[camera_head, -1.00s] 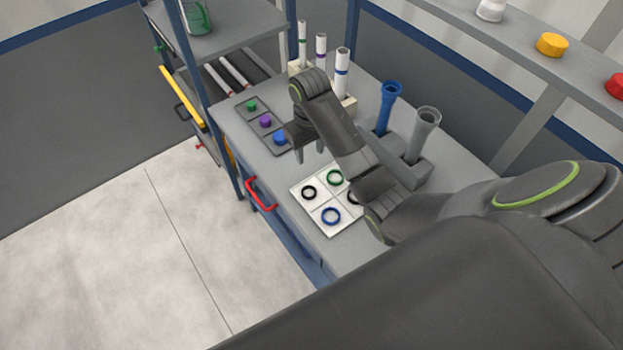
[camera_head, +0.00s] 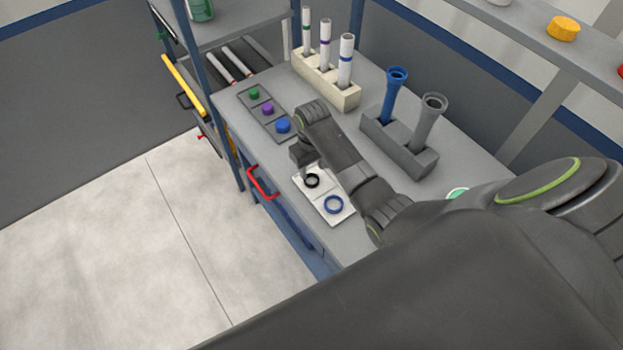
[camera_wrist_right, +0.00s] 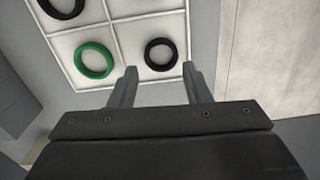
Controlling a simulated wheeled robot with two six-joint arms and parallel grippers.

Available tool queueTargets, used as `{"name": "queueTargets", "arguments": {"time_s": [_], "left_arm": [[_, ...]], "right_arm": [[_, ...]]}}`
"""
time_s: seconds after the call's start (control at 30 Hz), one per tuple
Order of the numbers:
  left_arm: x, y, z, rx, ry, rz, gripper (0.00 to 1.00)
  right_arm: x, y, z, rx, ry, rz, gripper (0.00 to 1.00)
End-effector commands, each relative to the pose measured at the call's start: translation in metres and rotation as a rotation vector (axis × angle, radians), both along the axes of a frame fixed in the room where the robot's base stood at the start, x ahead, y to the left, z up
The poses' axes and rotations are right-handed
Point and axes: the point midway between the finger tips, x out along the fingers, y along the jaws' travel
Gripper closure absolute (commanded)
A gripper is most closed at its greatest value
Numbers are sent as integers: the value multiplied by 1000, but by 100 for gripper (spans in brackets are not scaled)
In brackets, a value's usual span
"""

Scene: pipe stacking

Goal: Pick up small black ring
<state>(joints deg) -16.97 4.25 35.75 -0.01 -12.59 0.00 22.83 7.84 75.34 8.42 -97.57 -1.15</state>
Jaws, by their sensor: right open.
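The small black ring (camera_head: 312,181) lies on the white tray (camera_head: 341,217) in the head view. In the right wrist view the small black ring (camera_wrist_right: 161,54) lies flat in a tray cell, ahead of my right gripper (camera_wrist_right: 159,72). The fingers are open and empty, one on each side of the ring's line, and it cannot be told how high they are above it. In the head view my right gripper (camera_head: 304,161) is beside the ring, partly hidden by its own wrist. My left gripper is not in view.
A green ring (camera_wrist_right: 94,60) and a larger black ring (camera_wrist_right: 62,5) lie in neighbouring cells. A grey holder (camera_head: 400,150) with two pipes and a cream rack (camera_head: 340,95) stand behind my arm.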

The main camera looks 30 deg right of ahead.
Motion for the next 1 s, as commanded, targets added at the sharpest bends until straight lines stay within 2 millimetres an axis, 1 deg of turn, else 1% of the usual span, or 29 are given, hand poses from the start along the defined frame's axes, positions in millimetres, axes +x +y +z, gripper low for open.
{"name": "queueTargets", "arguments": {"time_s": [0.2, 0.3, 0.4, 0.7, 0.77, 0.9, 0.93, 1.0], "left_arm": [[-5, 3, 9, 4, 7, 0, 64], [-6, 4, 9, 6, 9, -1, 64], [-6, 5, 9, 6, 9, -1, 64], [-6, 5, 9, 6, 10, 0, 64], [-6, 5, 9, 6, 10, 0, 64], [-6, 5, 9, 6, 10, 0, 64], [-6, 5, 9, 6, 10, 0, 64], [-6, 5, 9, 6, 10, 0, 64]], "right_arm": [[1, 2, -23, 0, 4, 0, 56], [1, 2, -36, 0, 3, 0, 56], [1, 2, -43, -1, 1, 1, 56], [1, 2, -46, 0, 0, 1, 56], [1, 2, -46, 0, 0, 1, 63], [1, 2, -46, 0, 0, 1, 81], [1, 2, -46, 0, 0, 1, 83], [1, 2, -46, 0, 0, 1, 83]]}}
